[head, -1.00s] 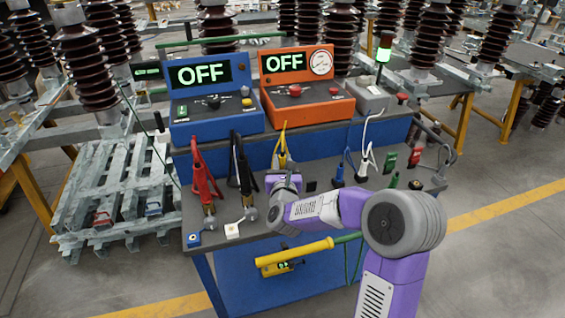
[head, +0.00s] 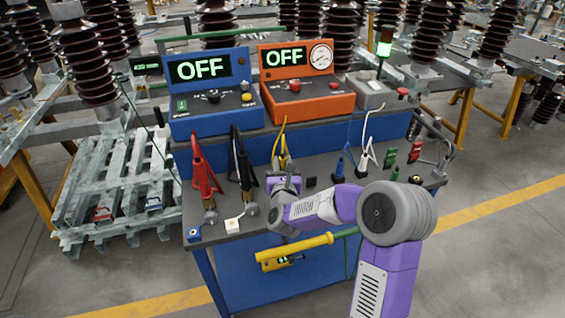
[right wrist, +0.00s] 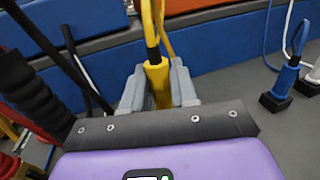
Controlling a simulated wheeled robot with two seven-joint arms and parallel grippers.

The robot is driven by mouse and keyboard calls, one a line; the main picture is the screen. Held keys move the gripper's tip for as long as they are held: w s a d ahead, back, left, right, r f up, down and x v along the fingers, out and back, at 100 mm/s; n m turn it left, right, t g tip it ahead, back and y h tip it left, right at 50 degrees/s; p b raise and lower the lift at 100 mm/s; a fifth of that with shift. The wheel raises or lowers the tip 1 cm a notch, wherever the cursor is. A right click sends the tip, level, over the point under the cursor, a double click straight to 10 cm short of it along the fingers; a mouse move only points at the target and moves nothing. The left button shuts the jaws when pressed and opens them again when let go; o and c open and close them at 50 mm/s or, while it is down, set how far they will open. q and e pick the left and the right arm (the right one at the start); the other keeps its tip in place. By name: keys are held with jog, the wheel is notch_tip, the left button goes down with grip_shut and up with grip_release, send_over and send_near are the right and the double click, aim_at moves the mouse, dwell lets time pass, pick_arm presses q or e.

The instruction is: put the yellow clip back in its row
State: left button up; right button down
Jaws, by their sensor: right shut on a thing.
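The yellow clip (head: 283,150) stands roughly upright between the black clip and the blue clip, with its yellow cable rising behind it. My right gripper (head: 284,172) is shut on it from the front. In the right wrist view the yellow clip (right wrist: 157,82) sits between the two grey fingers of the gripper (right wrist: 158,92). Its lower end is hidden, so I cannot tell whether it touches the bench. The row holds a red clip (head: 204,175), a black clip (head: 240,168), a blue clip (head: 339,168) and a white clip (head: 367,154). My left gripper is out of view.
A small black block (head: 311,182) lies bare on the bench right of my gripper. A blue box (head: 210,120) and an orange box (head: 310,103), both reading OFF, stand behind. A yellow-handled rod (head: 295,247) hangs on the bench front. Green and red pieces stand at the right.

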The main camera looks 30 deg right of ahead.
jog(key=shift+f, duration=0.35)
jog(key=c, duration=0.8)
grip_release()
jog(key=shift+s+a, duration=0.1)
jog(key=v, duration=0.7)
jog(key=shift+s+p, duration=0.15)
jog(key=shift+p, duration=0.2)
jog(key=shift+f, duration=0.15)
